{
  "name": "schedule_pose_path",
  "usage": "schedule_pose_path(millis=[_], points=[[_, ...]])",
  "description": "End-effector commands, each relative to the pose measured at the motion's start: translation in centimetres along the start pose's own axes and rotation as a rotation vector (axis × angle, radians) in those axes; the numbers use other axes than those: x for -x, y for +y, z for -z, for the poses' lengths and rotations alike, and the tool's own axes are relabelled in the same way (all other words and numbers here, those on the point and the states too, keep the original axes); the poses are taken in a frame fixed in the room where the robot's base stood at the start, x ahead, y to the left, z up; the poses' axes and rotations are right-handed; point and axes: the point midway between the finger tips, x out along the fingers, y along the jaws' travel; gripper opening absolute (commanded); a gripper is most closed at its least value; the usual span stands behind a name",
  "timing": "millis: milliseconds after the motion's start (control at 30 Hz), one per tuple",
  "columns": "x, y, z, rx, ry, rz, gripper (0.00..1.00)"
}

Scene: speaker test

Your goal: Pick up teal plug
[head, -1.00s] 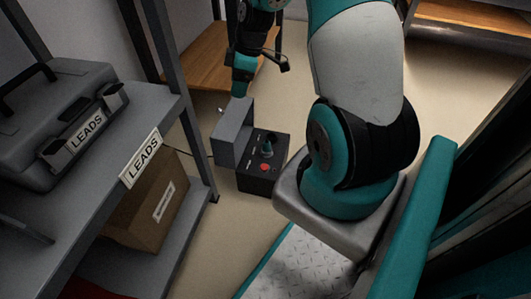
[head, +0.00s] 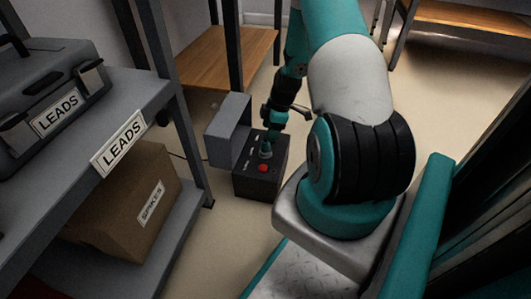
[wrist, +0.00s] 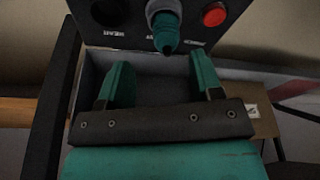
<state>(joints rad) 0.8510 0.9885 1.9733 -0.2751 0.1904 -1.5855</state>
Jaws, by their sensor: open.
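The teal plug (wrist: 165,28) stands in a grey collar on the face of a dark box (wrist: 240,25), seen top middle in the wrist view. My gripper (wrist: 160,74) is open, its two teal fingers apart with nothing between them. The plug appears just beyond the fingertips, roughly midway between them.
The box has a red button (head: 262,168) beside the plug and a grey raised cover (head: 228,130) on its left. A grey shelf (head: 150,92) with a case (head: 50,85) and a carton (head: 125,205) stands left. Open floor (head: 440,110) lies right.

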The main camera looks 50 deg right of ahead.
Motion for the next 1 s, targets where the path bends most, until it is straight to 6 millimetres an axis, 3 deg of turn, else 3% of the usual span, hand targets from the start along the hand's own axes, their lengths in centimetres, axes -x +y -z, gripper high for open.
schedule_pose_path(millis=[233,533,800,1000], points=[[-1.5,-0.2,0.0,0.001,0.000,0.000,0.60],[-5.5,-0.8,0.1,0.001,0.000,0.000,0.60],[-5.5,-0.8,0.3,0.000,0.000,0.000,0.60],[-5.5,-0.8,0.2,0.000,0.000,0.000,0.14]])
